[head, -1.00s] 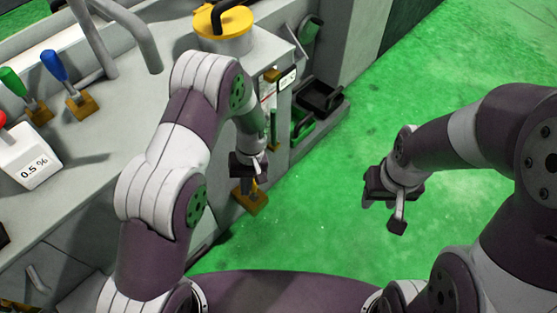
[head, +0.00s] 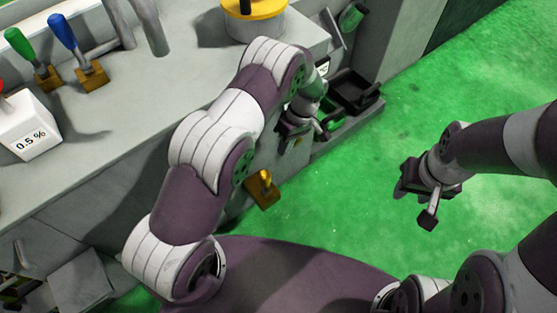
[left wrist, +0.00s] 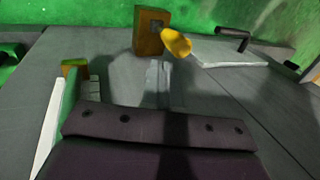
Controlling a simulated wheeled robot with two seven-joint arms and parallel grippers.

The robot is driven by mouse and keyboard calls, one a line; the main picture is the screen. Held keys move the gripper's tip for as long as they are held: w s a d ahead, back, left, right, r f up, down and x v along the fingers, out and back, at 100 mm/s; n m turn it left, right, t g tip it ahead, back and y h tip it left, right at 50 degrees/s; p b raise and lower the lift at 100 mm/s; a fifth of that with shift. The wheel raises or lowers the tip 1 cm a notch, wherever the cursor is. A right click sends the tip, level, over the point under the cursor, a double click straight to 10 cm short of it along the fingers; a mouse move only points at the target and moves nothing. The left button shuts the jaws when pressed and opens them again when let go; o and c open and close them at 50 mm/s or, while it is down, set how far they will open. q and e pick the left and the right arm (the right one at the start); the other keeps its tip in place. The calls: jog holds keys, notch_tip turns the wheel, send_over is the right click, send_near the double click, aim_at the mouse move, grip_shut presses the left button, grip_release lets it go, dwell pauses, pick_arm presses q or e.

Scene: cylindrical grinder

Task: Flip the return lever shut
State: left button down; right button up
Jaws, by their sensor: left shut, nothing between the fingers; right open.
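A yellow lever (head: 264,178) on a brown-orange base sits low on the front side of the grey machine; no label names it. The left wrist view shows its yellow handle (left wrist: 177,42) sticking out from the base (left wrist: 151,31), near the top. My left gripper (head: 294,131) is shut and empty, up and right of the lever in the head view and apart from it. In the left wrist view the grey fingers (left wrist: 157,82) point toward the lever. My right gripper (head: 414,204) is open and empty above the green floor, far from the lever.
Green (head: 20,43) and blue (head: 62,32) levers stand on the machine top, beside a white block (head: 27,125) marked 0.5 %. A yellow-lidded canister (head: 255,22) stands at the back. Dark bins (head: 352,92) lie beyond my left gripper. Floor at right is clear.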

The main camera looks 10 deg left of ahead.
aim_at(266, 184)
pick_arm(q)
jog(key=b+x, duration=0.3)
jog(key=x, duration=0.6)
jog(key=shift+f, duration=0.3)
pick_arm(e)
notch_tip(266, 184, down, 4)
jog(key=shift+r, duration=0.1)
